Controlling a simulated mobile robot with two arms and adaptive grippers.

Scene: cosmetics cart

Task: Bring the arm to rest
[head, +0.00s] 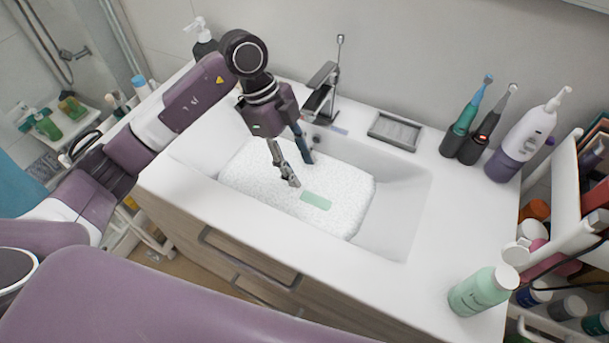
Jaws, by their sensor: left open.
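My left arm comes in from the left, with purple and white links, and reaches over the sink (397,232). My left gripper (303,172) points down into the basin, open, above a white speckled surface (340,188) that fills much of it. Nothing shows between its fingers. A flat pale green piece (315,201) lies on the white surface just to the right of and below the fingertips, apart from them. My right gripper is not in view.
A tap (322,78) and a grey soap tray (394,131) stand behind the basin. Electric toothbrushes (466,120) and a white-purple device (520,143) stand at the back right. A mint bottle (483,291) stands at the front right, beside a crowded cart (566,190). The right counter is otherwise clear.

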